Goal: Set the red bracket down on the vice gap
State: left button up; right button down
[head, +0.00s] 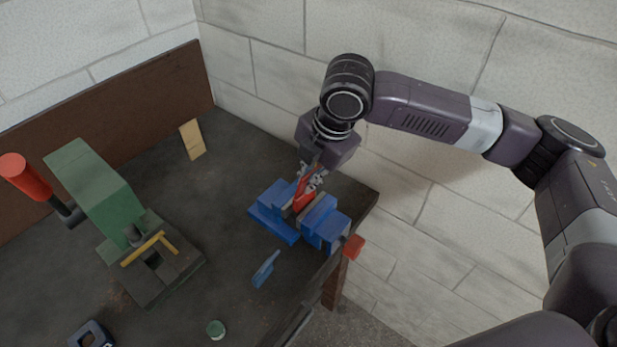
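The blue vice (325,225) stands near the right edge of the dark bench, with a red handle end (354,247) at its side. The red bracket (304,199) is upright in or just above the gap between the vice jaws. My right gripper (310,180) comes down from above and its fingers are at the top of the bracket, apparently shut on it. The bracket's lower end is hidden by the jaws, so I cannot tell whether it touches the vice. My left gripper is not in view.
A green press (95,185) with a red handle (25,177) stands at the left. A blue tool (265,269), a green-topped round piece (216,329), a blue item (91,334) and a wooden block (192,139) lie on the bench (190,300). The back middle is clear.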

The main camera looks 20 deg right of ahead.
jog(key=shift+f, duration=1.2)
jog(key=c, duration=2.1)
grip_release()
